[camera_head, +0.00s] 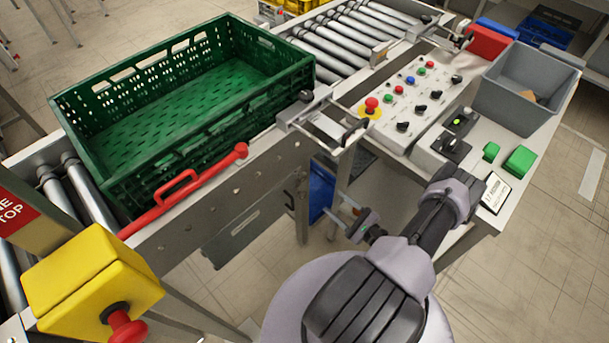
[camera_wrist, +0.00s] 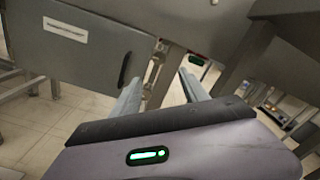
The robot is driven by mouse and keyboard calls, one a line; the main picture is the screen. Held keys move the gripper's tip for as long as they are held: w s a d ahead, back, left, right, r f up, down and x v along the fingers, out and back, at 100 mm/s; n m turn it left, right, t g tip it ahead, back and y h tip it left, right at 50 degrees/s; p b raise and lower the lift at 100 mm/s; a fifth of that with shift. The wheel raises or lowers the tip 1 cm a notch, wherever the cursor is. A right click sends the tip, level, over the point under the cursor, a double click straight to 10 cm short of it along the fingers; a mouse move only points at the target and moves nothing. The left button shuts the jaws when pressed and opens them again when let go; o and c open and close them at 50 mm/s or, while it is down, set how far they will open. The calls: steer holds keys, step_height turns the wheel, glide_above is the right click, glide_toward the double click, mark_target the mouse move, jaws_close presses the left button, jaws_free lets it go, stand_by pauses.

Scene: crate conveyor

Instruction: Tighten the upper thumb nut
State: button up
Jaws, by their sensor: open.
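My gripper (camera_head: 341,203) is low beside the conveyor frame in the head view, below the control table's edge. In the wrist view my gripper (camera_wrist: 161,78) has its two grey fingers apart, with nothing held between them. A grey upright post shows beyond the gap. No thumb nut can be made out for certain in either view. A small dark knob (camera_head: 306,96) sits on a metal bracket at the conveyor's side rail, well above my gripper; I cannot tell whether it is a thumb nut.
A green crate (camera_head: 183,163) stands on the roller conveyor. A control panel (camera_head: 424,68) and a grey bin (camera_head: 488,92) are on the table at right. A frame beam crosses above.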

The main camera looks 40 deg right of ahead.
mark_target(304, 178)
steer(key=w, duration=0.4)
steer(key=w+b, duration=0.1)
steer(key=w, duration=0.3)
steer(key=w+a+b, duration=0.1)
steer(key=w, duration=0.4)
steer(key=shift+w+a, duration=0.1)
jaws_close()
